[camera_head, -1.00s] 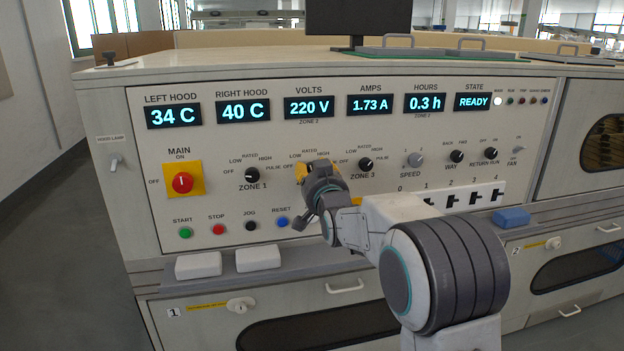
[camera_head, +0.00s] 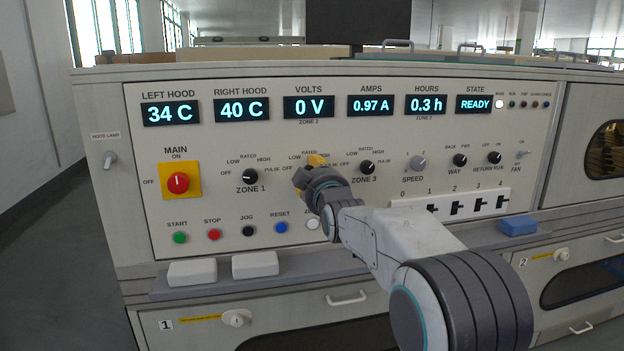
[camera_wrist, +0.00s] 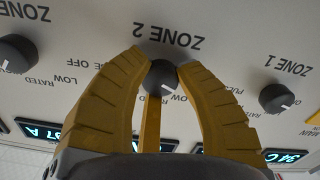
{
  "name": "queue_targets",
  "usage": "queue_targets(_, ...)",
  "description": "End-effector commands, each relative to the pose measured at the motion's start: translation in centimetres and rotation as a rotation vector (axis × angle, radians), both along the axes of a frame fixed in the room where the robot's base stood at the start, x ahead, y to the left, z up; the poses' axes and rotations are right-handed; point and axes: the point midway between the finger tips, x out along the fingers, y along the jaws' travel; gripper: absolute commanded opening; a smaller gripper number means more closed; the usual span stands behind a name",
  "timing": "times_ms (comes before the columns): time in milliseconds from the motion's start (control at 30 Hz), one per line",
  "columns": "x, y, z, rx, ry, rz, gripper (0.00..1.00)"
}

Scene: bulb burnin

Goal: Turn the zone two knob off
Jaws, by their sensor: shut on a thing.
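The zone two knob (camera_wrist: 161,77) is a small black dial under the upside-down ZONE 2 label in the wrist view. The volts display (camera_head: 308,107), marked ZONE 2, reads 0 V, and the amps display (camera_head: 370,105) reads 0.97 A.
The zone 1 knob (camera_head: 250,176) is left of my gripper and the zone 3 knob (camera_head: 367,167) is close on its right. A red main switch (camera_head: 178,182) and several push buttons sit at left. A ledge below holds white blocks (camera_head: 192,272) and a blue block (camera_head: 518,226).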

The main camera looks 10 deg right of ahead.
Motion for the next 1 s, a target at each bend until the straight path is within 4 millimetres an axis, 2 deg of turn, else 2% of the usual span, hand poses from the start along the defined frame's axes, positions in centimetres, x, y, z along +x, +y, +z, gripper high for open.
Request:
queue_targets(33, -0.04, 0.05, 0.62, -0.031, -0.019, 0.001, 0.0)
queue_targets(400, -0.04, 0.12, 0.68, -0.185, -0.018, 0.001, 0.0)
queue_targets(967, -0.04, 0.17, 0.77, -0.214, -0.019, 0.001, 0.0)
queue_targets(1000, -0.04, 0.17, 0.77, -0.214, -0.019, 0.001, 0.32)
